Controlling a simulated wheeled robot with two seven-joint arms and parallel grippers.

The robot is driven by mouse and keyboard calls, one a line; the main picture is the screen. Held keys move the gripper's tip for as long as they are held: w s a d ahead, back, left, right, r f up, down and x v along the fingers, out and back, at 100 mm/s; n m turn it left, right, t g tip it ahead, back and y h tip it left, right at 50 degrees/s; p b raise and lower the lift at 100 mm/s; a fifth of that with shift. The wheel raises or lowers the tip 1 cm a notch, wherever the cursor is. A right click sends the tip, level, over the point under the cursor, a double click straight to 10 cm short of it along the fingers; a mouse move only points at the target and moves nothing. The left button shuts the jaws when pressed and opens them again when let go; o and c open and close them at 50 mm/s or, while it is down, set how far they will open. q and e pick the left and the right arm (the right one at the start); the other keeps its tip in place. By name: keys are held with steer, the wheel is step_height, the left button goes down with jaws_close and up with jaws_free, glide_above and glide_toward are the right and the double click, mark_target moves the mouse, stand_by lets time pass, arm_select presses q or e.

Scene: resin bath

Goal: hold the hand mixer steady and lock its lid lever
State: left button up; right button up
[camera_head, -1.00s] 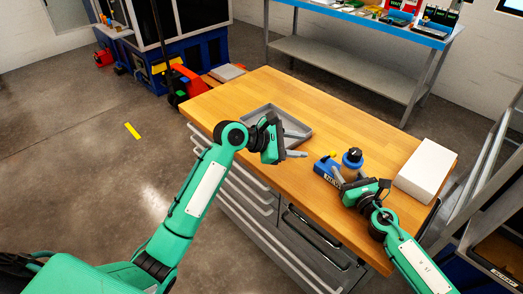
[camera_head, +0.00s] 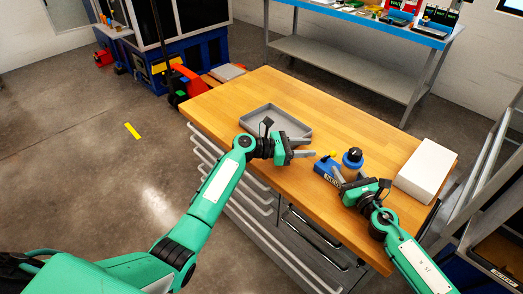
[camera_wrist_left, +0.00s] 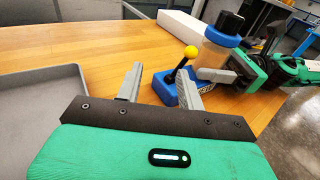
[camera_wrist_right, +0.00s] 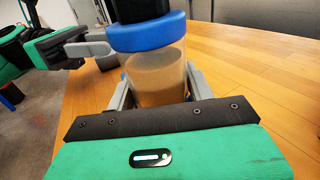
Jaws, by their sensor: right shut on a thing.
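The hand mixer stands on the wooden bench top with a blue base (camera_head: 326,168), a clear jar (camera_wrist_right: 158,80) of brown contents, a blue collar and a black top (camera_head: 353,156). A lever with a yellow ball knob (camera_wrist_left: 190,51) rises from its base. My right gripper (camera_wrist_right: 153,88) is shut on the jar, one finger on each side. My left gripper (camera_head: 312,147) is open and empty, a little left of the base in the head view. In the left wrist view its fingers (camera_wrist_left: 160,85) point toward the lever, with the ball beyond the right fingertip.
A grey tray (camera_head: 297,125) lies behind my left gripper. A white box (camera_head: 425,171) stands at the bench's right end. The wooden bench top (camera_head: 345,115) is clear behind the mixer. A blue-edged shelf table (camera_head: 350,22) stands at the back.

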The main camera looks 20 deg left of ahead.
arm_select(q)
steer(key=v, duration=0.9)
steer(key=f+v, duration=0.1)
steer(key=v, duration=0.3)
steer(key=shift+s+a+r, duration=0.1)
steer(key=shift+s+a, duration=0.1)
steer(key=shift+a, duration=0.05)
arm_select(e)
steer(key=o, duration=1.3)
steer(key=shift+o, duration=0.2)
